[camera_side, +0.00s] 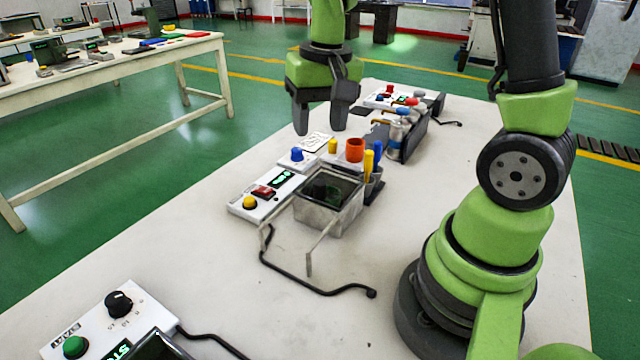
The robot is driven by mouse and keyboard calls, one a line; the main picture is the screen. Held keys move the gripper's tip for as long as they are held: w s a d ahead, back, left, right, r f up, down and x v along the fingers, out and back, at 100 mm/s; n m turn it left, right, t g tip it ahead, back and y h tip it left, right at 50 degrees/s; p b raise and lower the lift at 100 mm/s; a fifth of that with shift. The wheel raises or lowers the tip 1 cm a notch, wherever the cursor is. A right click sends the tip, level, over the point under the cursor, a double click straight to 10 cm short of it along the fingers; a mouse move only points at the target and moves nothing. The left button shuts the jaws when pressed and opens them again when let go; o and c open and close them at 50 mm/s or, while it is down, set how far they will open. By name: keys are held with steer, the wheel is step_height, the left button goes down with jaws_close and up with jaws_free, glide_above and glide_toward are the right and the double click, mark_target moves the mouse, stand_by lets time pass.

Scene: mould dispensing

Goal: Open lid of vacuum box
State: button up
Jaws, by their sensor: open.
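The vacuum box (336,216) appears to be the grey box in the middle of the white table, with a dark, glassy lid (330,188) lying flat on top. Pale bracket arms stick out from its front edge. My gripper (321,129) points down behind the box in the picture, above the table. Its dark fingers are apart with nothing between them, and it is clear of the lid.
A white control panel (237,206) with coloured knobs stands left of the box. Orange and yellow containers (355,150) stand close behind it. A black cable (310,290) runs in front. Another panel (97,318) stands at front left.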

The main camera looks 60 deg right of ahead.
mark_target(319, 183)
steer(key=shift+m+g, duration=0.3)
steer(key=shift+g, duration=0.3)
steer(key=f, duration=0.1)
steer(key=d+f, duration=0.1)
steer(key=w+f, duration=0.1)
steer(key=f, duration=0.1)
steer(key=shift+d, duration=0.35)
step_height(319, 183, down, 10)
steer(key=shift+r, duration=0.15)
jaws_close()
steer(key=shift+a, duration=0.1)
